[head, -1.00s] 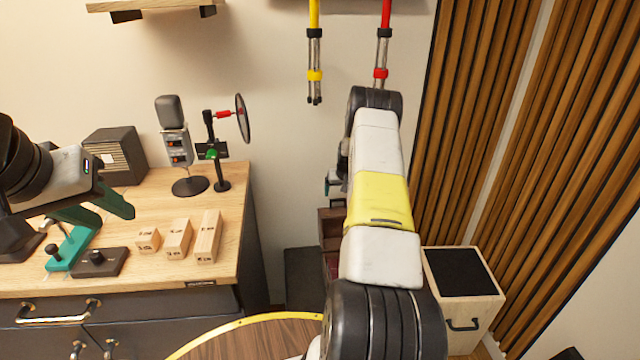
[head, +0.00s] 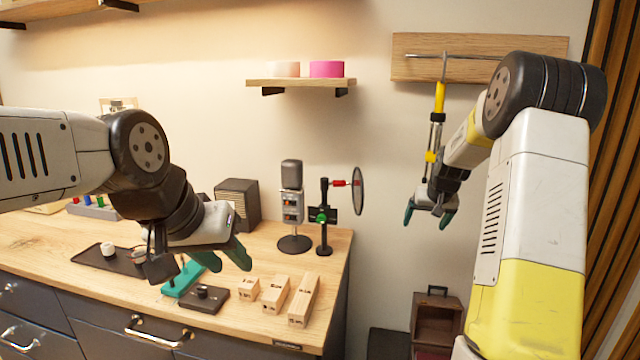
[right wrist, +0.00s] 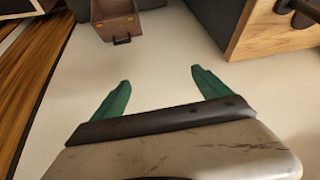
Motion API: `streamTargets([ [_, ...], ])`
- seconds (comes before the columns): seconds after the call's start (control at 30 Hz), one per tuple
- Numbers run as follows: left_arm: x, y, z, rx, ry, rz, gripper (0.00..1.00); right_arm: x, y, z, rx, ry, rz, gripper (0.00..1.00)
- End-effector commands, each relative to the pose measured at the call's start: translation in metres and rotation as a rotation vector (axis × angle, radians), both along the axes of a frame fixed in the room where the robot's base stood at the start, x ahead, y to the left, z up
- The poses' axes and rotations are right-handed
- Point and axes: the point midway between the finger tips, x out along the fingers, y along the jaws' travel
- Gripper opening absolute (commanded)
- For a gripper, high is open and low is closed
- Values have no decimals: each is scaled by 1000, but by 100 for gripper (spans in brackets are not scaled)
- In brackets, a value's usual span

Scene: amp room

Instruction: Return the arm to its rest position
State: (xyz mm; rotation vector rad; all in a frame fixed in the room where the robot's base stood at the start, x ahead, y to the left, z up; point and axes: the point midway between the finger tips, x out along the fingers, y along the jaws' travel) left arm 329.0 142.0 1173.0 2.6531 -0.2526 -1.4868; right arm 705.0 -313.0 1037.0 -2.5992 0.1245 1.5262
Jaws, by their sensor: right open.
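My right arm comes in from the right with a white and yellow link close to the camera. Its gripper (head: 428,223) hangs in front of the pale wall, just below the yellow-handled tool (head: 437,120). Its teal fingers are apart, and in the right wrist view the gripper (right wrist: 162,80) is open with nothing between the fingers. My left gripper (head: 232,268) is over the wooden workbench (head: 335,262), fingers apart and pointing down and right. Its fingers overlap the view of the teal-based block (head: 178,285), so I cannot tell whether they touch it.
Several wooden blocks (head: 275,293), a microphone (head: 291,195) and a round-disc stand (head: 324,215) are on the bench. A small shelf (head: 300,83) is above. A brown open box (head: 437,318) stands low beside the bench. The wall between bench and right arm is clear.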

Motion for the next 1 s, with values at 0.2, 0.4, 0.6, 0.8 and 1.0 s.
streamTargets([
  [0.2, 0, 0, 0, 0, 0, 0, 36, -85, 63, 91, 27, -24, 60, 87],
  [0.4, 0, 0, 0, 0, 0, 0, 36, -178, 110, 139, 51, -39, 115, 87],
  [0.6, 0, 0, 0, 0, 0, 0, 36, -276, 146, 154, 71, -50, 172, 87],
  [0.8, 0, 0, 0, 0, 0, 0, 36, -349, 165, 144, 86, -55, 214, 87],
  [1.0, 0, 0, 0, 0, 0, 0, 36, -376, 171, 136, 93, -53, 230, 87],
])
